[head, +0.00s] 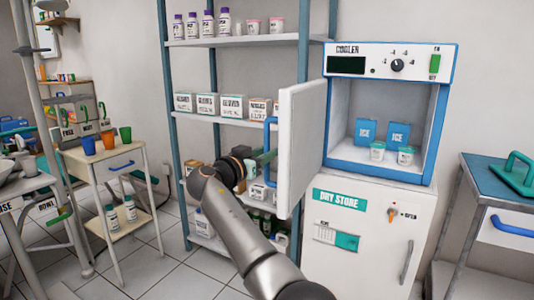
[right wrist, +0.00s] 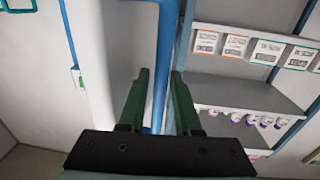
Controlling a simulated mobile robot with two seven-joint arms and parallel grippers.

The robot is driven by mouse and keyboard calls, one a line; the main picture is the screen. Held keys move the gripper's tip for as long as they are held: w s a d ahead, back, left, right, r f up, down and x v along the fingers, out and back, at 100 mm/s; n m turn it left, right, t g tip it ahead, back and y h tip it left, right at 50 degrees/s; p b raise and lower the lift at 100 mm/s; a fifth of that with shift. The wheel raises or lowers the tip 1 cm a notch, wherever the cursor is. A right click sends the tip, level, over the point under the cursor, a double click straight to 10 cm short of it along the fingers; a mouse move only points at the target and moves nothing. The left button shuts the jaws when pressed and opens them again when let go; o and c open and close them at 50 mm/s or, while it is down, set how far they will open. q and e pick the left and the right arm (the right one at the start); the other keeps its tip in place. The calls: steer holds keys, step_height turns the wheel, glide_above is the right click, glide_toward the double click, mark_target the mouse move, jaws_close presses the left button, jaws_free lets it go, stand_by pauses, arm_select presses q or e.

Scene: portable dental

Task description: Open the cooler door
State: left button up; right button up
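The cooler (head: 443,130) has a blue frame and stands on the white dry store cabinet. Its thick white door (head: 301,150) is swung wide open to the left, and the shelf inside shows. The blue door handle (head: 269,140) is on the door's outer side. My right gripper (head: 256,163) is at this handle, with its fingertips partly hidden. My left gripper is not in view.
Blue ice packs (head: 397,134) and small tubs (head: 377,151) sit inside the cooler. A stocked shelf rack (head: 240,41) stands close behind the door and my right gripper. A trolley (head: 128,163) is at left, and a blue-topped cart (head: 490,183) at right.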

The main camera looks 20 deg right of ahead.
steer(key=p+v, duration=0.2)
steer(key=v, duration=1)
steer(key=shift+s+a, duration=0.15)
steer(key=shift+a, duration=0.05)
